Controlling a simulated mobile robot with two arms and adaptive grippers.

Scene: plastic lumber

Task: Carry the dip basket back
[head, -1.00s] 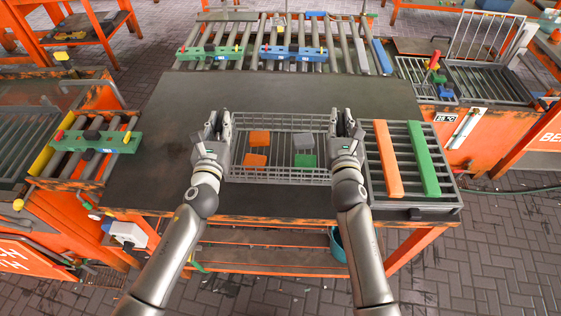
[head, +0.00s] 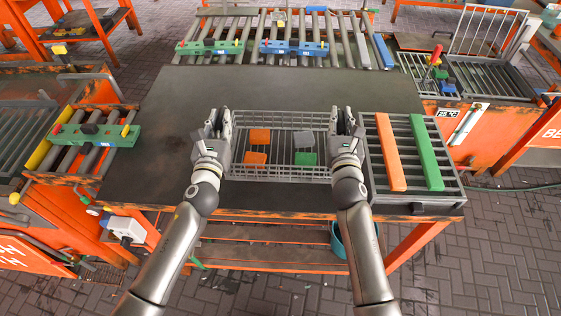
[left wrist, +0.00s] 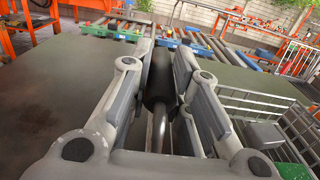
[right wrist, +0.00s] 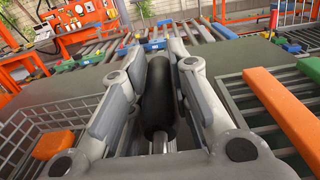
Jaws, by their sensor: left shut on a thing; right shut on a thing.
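The dip basket (head: 280,176) is a grey wire basket over the front of the dark table, between my two grippers. It holds two orange pieces (head: 260,137), a grey piece (head: 304,139) and a green piece (head: 305,159). My left gripper (head: 220,122) is shut on a black handle grip (left wrist: 159,80) at the basket's left side. My right gripper (head: 345,122) is shut on the matching black grip (right wrist: 158,98) at its right side. The basket looks about level. I cannot tell whether its bottom touches the table.
A slatted rack (head: 455,192) with an orange bar (head: 391,152) and a green bar (head: 425,155) stands close right of my right gripper. The dark tabletop (head: 290,88) is clear behind and left of the basket. A roller conveyor (head: 345,45) with green and blue fixtures lies beyond.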

